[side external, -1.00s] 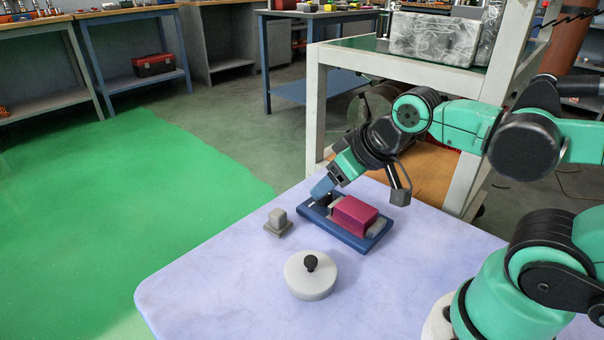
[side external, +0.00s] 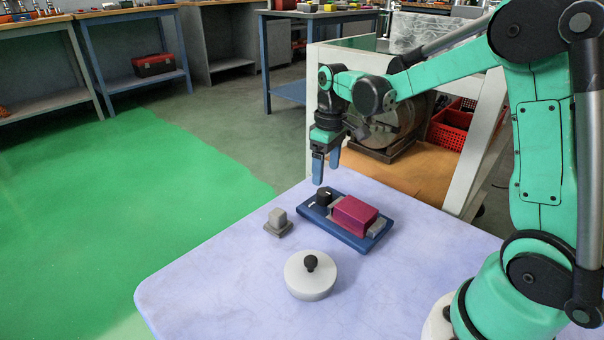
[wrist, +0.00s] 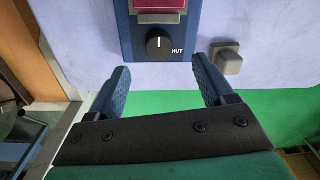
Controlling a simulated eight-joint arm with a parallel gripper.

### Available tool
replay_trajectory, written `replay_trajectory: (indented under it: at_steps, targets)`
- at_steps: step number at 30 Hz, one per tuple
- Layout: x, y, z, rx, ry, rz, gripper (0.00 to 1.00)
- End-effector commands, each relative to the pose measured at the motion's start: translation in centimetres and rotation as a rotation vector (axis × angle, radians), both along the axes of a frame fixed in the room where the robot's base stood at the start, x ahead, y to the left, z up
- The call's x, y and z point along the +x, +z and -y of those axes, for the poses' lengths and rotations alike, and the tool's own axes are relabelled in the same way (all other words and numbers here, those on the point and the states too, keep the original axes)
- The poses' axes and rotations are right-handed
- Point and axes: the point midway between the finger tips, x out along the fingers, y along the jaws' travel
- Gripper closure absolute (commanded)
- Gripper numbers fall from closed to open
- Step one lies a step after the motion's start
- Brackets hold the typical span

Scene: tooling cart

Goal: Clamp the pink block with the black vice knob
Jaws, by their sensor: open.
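The pink block (side external: 354,215) lies in the blue vice (side external: 345,237), between grey jaws, on the pale cart top. The black vice knob (side external: 323,196) stands at the vice's left end. In the wrist view the knob (wrist: 162,45) has a white pointer line pointing up, and part of a label reading "HUT" shows beside it. The pink block (wrist: 158,4) is cut off at the top of that view. My gripper (side external: 325,177) is open and empty, pointing down just above the knob and apart from it. In the wrist view its fingers (wrist: 165,88) are spread below the knob.
A small grey block on a base (side external: 278,222) stands left of the vice. A round white lidded piece with a black knob (side external: 310,276) sits in front. The front left of the cart top (side external: 220,290) is clear. A white-framed shelf (side external: 316,120) stands behind.

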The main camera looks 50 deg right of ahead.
Motion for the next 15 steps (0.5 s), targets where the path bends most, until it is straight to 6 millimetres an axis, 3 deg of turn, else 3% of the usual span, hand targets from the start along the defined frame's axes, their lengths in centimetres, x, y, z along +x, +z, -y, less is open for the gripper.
replay_trajectory:
  at_steps: [15]
  targets:
    - [0.1,-5.5,0.0,0.004,0.004,-0.011,0.25]
